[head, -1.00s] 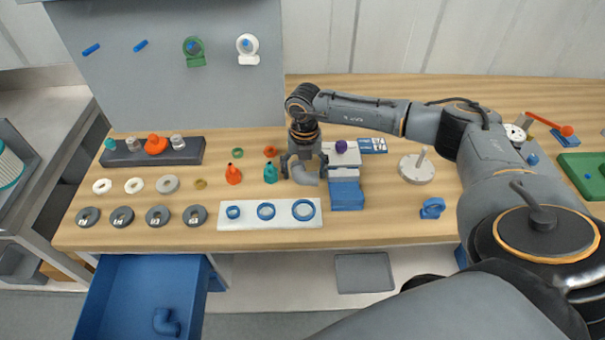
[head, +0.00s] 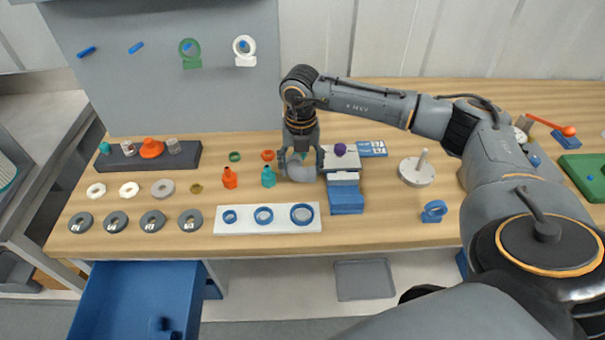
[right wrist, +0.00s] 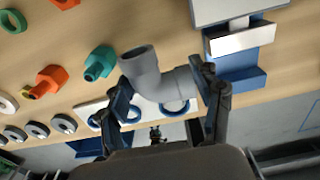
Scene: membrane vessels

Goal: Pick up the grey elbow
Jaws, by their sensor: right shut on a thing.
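The grey elbow (head: 299,173) is a bent pipe piece at the middle of the wooden table in the head view. My right gripper (head: 301,162) comes down over it from above and is shut on it. In the right wrist view the elbow (right wrist: 150,78) sits between the two dark fingers, one open end facing up and left, the other end against the right finger. I cannot tell how far it is above the table. My left gripper is not in view.
A teal bottle-like part (head: 268,177) and an orange one (head: 229,178) stand just left. A blue and grey block stand (head: 346,200) is close on the right. A white plate (head: 228,226) with blue rings lies in front. Below hangs an open blue drawer (head: 120,290).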

